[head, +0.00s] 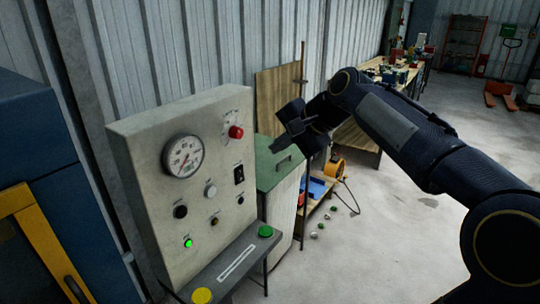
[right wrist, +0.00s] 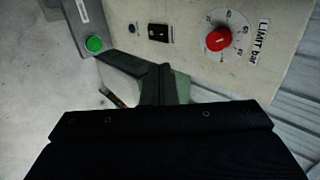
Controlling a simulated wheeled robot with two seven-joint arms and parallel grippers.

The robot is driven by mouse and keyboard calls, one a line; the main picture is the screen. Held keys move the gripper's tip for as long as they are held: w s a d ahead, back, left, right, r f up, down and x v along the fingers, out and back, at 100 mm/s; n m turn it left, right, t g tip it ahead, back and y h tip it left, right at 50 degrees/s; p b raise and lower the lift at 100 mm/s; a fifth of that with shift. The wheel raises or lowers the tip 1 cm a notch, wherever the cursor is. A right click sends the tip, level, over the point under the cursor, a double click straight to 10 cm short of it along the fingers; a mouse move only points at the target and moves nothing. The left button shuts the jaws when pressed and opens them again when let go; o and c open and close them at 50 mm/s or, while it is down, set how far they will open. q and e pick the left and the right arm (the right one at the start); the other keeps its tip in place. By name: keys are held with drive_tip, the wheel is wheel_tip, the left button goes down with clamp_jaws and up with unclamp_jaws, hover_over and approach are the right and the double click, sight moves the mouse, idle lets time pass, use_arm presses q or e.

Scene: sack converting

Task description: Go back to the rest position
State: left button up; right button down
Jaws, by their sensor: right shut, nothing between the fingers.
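My right arm comes in from the right in the head view. Its gripper (head: 283,138) is shut and empty, in front of the upper right side of the grey control panel (head: 150,140), near the red knob (head: 236,132). In the right wrist view the dark fingers (right wrist: 160,84) are together. The red knob (right wrist: 218,39) with its dial marked LIMIT bar shows beyond them, apart from the fingers. My left gripper is not in view.
The panel carries a gauge (head: 183,157), small knobs and a lit green lamp (head: 188,243). A ledge below holds a green button (head: 265,231) and a yellow button (head: 202,296). A green-topped cabinet (head: 275,165) stands behind. The floor at right is mostly open.

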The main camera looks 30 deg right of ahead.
drive_tip(key=shift+s+r, duration=0.1)
drive_tip(key=shift+r, duration=0.2)
idle(0.4)
drive_tip(key=s+a+f+n+g, duration=0.1)
drive_tip(key=s+a+f+n, duration=0.5)
drive_tip(key=s+f, duration=0.4)
drive_tip(key=s+a+f+n+g, duration=0.1)
drive_tip(key=s+a+f+n, duration=0.4)
drive_tip(key=s+a+f, duration=0.3)
drive_tip(key=s+f, duration=0.3)
drive_tip(key=s, duration=0.2)
drive_tip(key=shift+s+f+n+g, duration=0.2)
drive_tip(key=shift+s+n+g, duration=0.15)
drive_tip(key=shift+n+g, duration=0.05)
